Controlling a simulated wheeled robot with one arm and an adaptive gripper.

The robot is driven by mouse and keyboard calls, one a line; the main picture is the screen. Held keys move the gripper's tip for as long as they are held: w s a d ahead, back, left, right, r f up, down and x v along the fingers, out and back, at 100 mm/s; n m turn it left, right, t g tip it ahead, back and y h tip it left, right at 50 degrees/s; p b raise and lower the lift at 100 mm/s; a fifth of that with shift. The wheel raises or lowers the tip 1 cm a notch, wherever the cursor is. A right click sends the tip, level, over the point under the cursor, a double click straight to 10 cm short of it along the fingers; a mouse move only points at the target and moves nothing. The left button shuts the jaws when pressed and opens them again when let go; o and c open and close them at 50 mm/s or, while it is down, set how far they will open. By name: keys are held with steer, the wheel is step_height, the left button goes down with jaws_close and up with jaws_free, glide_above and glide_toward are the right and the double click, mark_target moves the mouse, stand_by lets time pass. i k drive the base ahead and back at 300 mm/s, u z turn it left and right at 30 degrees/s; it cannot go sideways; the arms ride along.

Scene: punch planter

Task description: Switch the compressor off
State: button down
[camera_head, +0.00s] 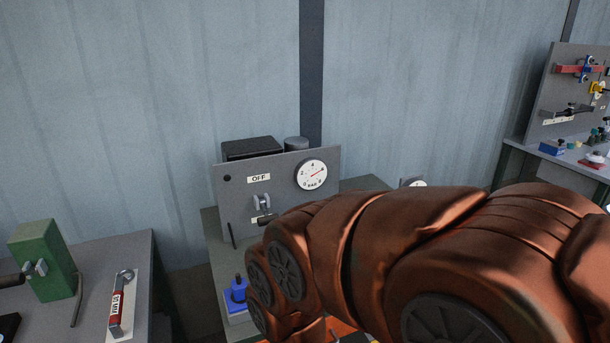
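The compressor's grey panel (237,200) stands upright on a grey bench near the middle of the view. An "OFF" label (258,179) is on its upper part. A lever switch (262,203) sits below that label, with its handle pointing down towards a lower label that is mostly hidden. A round pressure gauge (312,175) marked BAR is at the panel's upper right, its needle pointing up and right. My copper-coloured arm reaches in from the right and covers the panel's lower right. My gripper does not show.
A black box (252,148) and a grey cylinder stand behind the panel. A blue padlock-like object (236,292) lies on the bench in front. A tool board (555,95) stands at far right.

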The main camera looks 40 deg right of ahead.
mark_target(262, 221)
steer(key=z, duration=1.7)
steer(key=k, duration=0.85)
steer(key=u, duration=2)
steer(key=i, duration=0.5)
steer(key=z, duration=0.15)
